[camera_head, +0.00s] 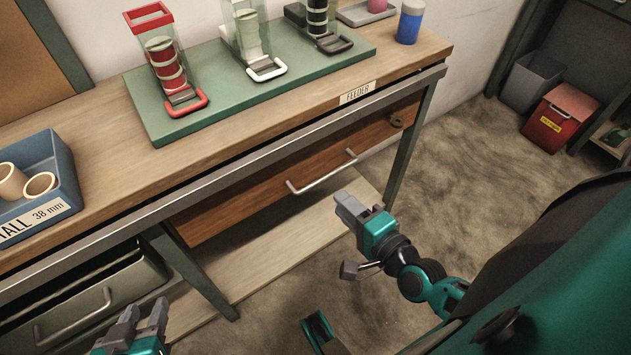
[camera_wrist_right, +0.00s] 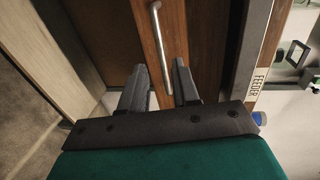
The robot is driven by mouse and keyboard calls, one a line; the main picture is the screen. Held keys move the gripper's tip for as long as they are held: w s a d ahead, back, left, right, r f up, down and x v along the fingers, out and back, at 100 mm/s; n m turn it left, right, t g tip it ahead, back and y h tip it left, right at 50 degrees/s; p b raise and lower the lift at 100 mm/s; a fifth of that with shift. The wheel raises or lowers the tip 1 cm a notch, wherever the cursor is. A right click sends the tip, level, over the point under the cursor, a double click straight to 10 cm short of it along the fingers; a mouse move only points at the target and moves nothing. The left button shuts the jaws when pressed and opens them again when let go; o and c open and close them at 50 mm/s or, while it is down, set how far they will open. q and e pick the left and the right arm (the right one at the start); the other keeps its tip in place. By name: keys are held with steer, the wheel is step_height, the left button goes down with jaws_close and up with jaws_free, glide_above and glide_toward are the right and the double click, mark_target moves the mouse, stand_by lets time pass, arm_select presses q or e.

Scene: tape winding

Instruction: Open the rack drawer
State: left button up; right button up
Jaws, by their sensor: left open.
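A wooden drawer (camera_head: 270,193) with a metal bar handle (camera_head: 322,174) is under the bench top, and looks shut. My right gripper (camera_head: 345,205) is in front of this drawer, close to the handle's right end. In the right wrist view its jaws (camera_wrist_right: 160,82) are open, with the handle (camera_wrist_right: 162,48) ahead and its end showing between the fingertips. I cannot tell whether they touch. A grey drawer (camera_head: 100,296) with its own bar handle (camera_head: 72,318) is at lower left. My left gripper (camera_head: 142,318) is open and empty near it. Which drawer is the rack drawer is unclear.
The bench top (camera_head: 225,133) carries a green mat (camera_head: 205,116) with several tape holders, and a blue bin (camera_head: 62,172) of rolls. A bench leg (camera_head: 408,150) stands right of the wooden drawer.

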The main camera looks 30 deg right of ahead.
mark_target(318, 180)
steer(key=b+x, duration=0.1)
steer(key=x, duration=0.8)
steer(key=shift+w+a+f, duration=0.1)
steer(key=shift+w, duration=0.25)
jaws_close()
